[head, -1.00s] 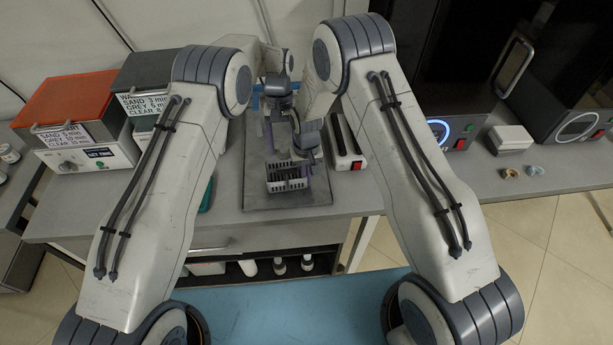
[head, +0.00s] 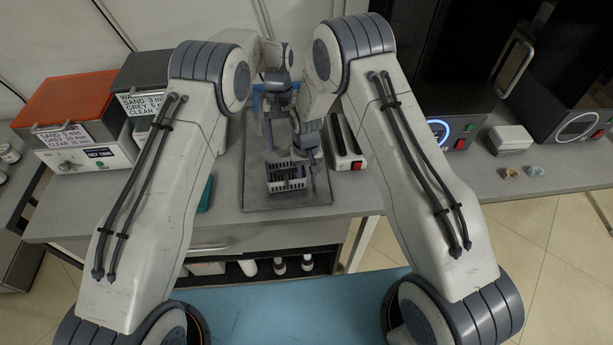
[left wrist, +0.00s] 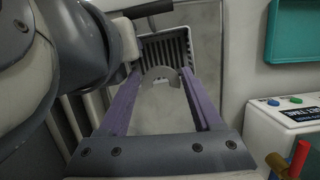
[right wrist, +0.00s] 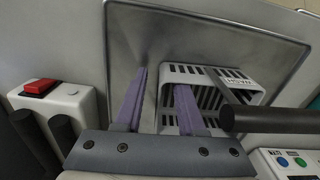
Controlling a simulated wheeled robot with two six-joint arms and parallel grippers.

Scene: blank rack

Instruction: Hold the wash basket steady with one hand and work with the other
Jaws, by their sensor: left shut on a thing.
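The white slotted wash basket (head: 287,187) stands on a grey tray on the bench; its lettering and slots show in the right wrist view (right wrist: 205,76). My left gripper (head: 277,148) is behind the basket. My right gripper (head: 314,178) is at the basket's right side. In the right wrist view (right wrist: 160,82) its fingers are apart, one outside the basket and one over it, with visible gaps. The basket's inside is partly hidden.
The grey tray (head: 255,195) has a raised rim. A white unit with a red switch (head: 350,150) stands close right. Orange-lidded (head: 68,100) and grey-lidded boxes stand left. A teal tray (head: 206,195) is front left. Two small arch pieces (head: 511,173) lie far right.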

